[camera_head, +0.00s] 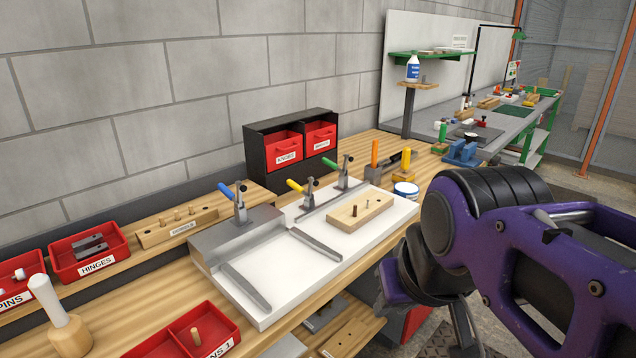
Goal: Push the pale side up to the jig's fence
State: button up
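The pale side (360,214) is a light wooden board lying flat on the white base of the jig (310,258). Two small pegs or holes show on its top. A low grey metal fence (328,201) runs behind it, with a narrow strip of white between them. Toggle clamps with blue, yellow and green handles stand along the jig's back. My purple and black arm crosses the right foreground, to the right of the jig. The fingers of my gripper do not show, and nothing held can be seen.
Two grey bars (316,244) lie across the jig's front. Red bins of hinges (88,256) and pins stand at left, with a dowel rack (178,227) beside them. A dark cabinet with red drawers (290,145) stands behind. A white round tub (405,190) stands right of the board.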

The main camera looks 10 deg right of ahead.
aim_at(371, 203)
jog(key=l+z, duration=0.2)
jog(key=i+l, duration=0.65)
jog(key=i+l+u, duration=0.45)
jog(key=l, duration=0.15)
